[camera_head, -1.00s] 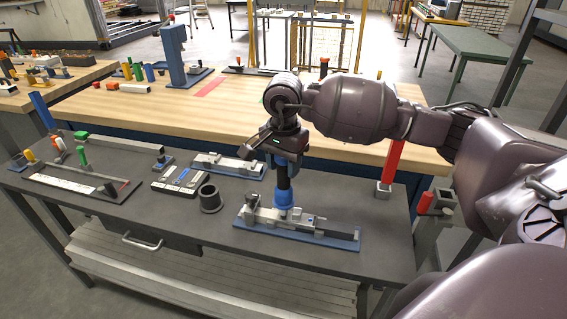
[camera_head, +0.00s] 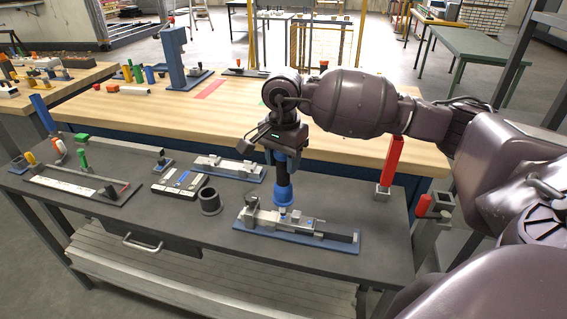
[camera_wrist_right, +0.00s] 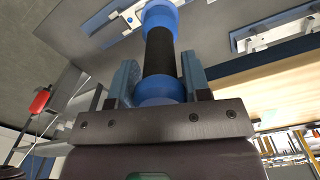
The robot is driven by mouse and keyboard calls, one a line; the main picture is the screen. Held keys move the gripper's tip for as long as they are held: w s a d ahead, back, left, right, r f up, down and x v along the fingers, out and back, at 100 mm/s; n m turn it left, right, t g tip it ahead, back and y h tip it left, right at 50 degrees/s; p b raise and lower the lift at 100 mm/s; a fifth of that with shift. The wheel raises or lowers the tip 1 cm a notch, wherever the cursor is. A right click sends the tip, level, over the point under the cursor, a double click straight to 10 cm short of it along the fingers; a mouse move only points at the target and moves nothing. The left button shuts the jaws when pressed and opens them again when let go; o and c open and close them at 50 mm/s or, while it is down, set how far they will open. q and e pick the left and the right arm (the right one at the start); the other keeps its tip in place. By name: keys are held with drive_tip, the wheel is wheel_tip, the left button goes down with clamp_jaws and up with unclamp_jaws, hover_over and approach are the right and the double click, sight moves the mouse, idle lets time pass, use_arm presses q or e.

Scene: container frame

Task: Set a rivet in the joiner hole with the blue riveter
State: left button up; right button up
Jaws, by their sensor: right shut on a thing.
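My right gripper (camera_head: 280,155) is shut on the blue riveter (camera_head: 284,193), a black cylinder with blue ends. The riveter is upright, its lower blue end just above the grey metal joiner on a blue base plate (camera_head: 340,246). Whether its tip touches the joiner cannot be told. The right wrist view shows the riveter (camera_wrist_right: 160,50) between the two fingers (camera_wrist_right: 158,85), with its far blue end towards the fixture. The joiner hole and any rivet are hidden or too small to tell. My left gripper is not in view.
A dark hollow cylinder (camera_head: 209,201) stands left of the fixture. A similar blue-based fixture (camera_head: 230,168) lies behind it. A black tray with white strips (camera_head: 180,183) and a long dark holder (camera_head: 85,188) lie farther left. A red-handled post (camera_head: 391,165) stands at the right.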

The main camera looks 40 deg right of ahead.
drive_tip(key=shift+r+p, duration=0.6)
drive_tip(key=shift+r, duration=1.95)
